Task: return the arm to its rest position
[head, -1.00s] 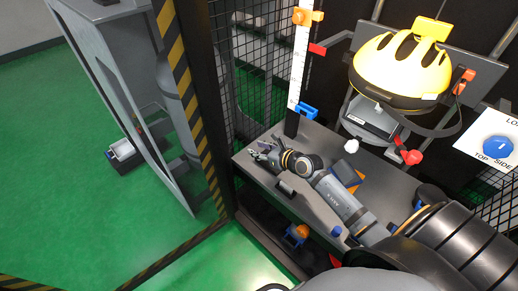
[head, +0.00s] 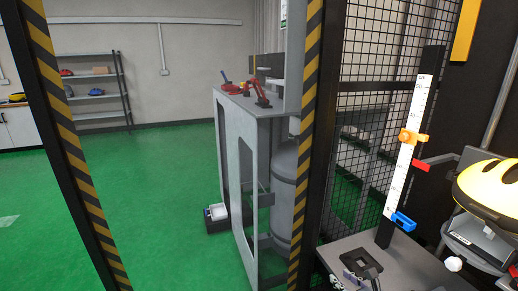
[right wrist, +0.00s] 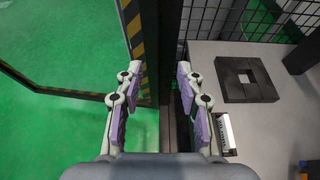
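My right gripper (head: 362,281) shows at the bottom edge of the head view, over the grey bench, with most of the arm out of the picture. In the right wrist view the right gripper (right wrist: 160,95) is open, its purple-padded fingers apart with nothing between them. A dark square block with a square hole (right wrist: 271,80) lies on the bench to the right of the fingers and apart from them. The same block (head: 374,258) shows just above the gripper in the head view. My left gripper is in neither view.
A black-and-yellow striped post (head: 309,140) and mesh fence (head: 372,75) stand close to the bench (head: 415,270). A white scale (head: 424,100) with an orange slider (head: 413,137) rises behind. Green floor (head: 165,190) lies open at left.

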